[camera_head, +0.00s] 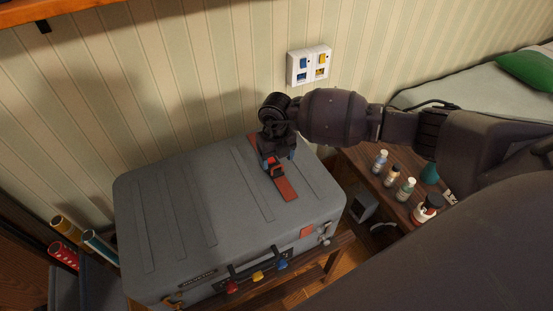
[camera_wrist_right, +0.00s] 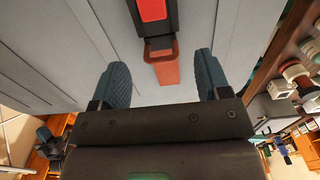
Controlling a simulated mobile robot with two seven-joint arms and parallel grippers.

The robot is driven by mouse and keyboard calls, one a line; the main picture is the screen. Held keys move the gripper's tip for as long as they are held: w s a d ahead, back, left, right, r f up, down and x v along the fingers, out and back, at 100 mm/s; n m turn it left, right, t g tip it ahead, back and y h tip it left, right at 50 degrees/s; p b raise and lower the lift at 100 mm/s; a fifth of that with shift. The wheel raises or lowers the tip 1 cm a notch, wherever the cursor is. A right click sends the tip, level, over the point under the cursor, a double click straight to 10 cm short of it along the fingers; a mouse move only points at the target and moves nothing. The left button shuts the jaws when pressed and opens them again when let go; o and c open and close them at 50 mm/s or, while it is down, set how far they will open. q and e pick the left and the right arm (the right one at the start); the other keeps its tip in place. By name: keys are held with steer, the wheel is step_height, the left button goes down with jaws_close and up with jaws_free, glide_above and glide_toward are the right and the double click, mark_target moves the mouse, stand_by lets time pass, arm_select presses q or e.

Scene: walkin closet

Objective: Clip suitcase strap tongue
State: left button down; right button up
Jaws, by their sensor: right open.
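A grey suitcase (camera_head: 180,215) lies flat on a low wooden stand. A red-brown strap (camera_head: 285,188) runs across its lid, with a dark buckle (camera_head: 277,172) partly hidden by my gripper. My right gripper (camera_head: 276,161) is over the strap. Its blue fingers are spread, one on each side of the strap end, with visible gaps (camera_wrist_right: 160,80). My left gripper is not in view.
A wooden table (camera_head: 374,176) with several bottles (camera_head: 391,172) stands to the right. Coloured tubes (camera_head: 66,228) stand left of the suitcase. The striped wall carries a switch panel (camera_head: 309,65). Red, yellow and blue pieces (camera_head: 257,276) are at the suitcase's front handle.

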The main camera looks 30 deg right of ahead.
mark_target(276, 171)
step_height(276, 171, up, 10)
steer(key=p, duration=0.1)
steer(key=shift+f, duration=0.25)
